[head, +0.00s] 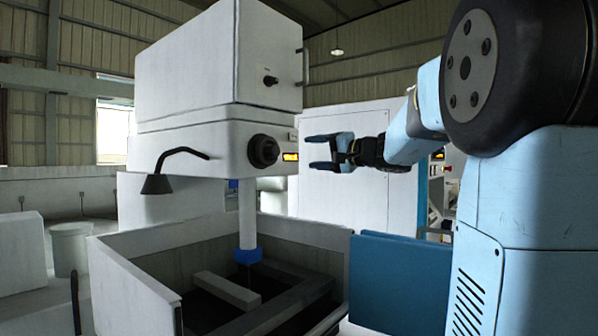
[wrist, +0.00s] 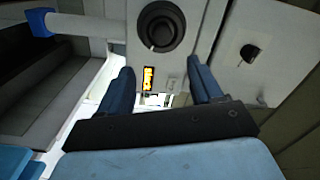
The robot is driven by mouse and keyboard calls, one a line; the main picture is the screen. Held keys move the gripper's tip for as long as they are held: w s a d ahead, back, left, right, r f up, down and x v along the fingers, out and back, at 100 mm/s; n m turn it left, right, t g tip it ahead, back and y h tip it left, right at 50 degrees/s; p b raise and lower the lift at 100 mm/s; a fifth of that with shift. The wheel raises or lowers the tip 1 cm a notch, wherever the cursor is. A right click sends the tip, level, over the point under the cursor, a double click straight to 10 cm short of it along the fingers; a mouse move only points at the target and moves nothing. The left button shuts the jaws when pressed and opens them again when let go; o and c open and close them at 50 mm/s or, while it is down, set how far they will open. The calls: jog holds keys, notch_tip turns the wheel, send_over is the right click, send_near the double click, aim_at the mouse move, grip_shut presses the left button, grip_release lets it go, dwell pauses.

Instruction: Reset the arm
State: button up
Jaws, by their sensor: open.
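My gripper (head: 325,151) is open and empty, held in the air to the right of the white machine head (head: 205,138). Its two dark blue fingers also show apart in the wrist view (wrist: 160,86), with nothing between them but background. My light blue arm reaches in from the right in the head view. The black round knob (head: 264,151) on the machine head faces my gripper and stands just beyond the fingers in the wrist view (wrist: 161,26). A small lit orange display (head: 290,157) sits beside the knob.
Below the machine head is an open work tank (head: 132,274) with pale bars inside. A white column with a blue collar (head: 248,256) hangs into it. A black lamp (head: 157,184) juts out at left. A blue panel (head: 400,284) stands right of the tank. A white cabinet (head: 345,190) is behind my gripper.

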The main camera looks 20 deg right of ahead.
jog(key=s+a+f+n+g+h, duration=0.1)
jog(key=s+a+f+n+g, duration=0.15)
jog(key=s+a+f, duration=0.35)
jog(key=s+a+f+n+g+h, duration=0.1)
jog(key=s+a+f+g, duration=0.3)
jog(key=s+f, duration=0.45)
jog(key=s+d+f+n+g+h, duration=0.3)
jog(key=s+f+h, duration=0.5)
jog(key=s+f, duration=0.5)
jog(key=s, duration=0.3)
jog(key=shift+s+d+f+n, duration=0.3)
jog(key=shift+d+n, duration=0.05)
jog(key=shift+d, duration=0.05)
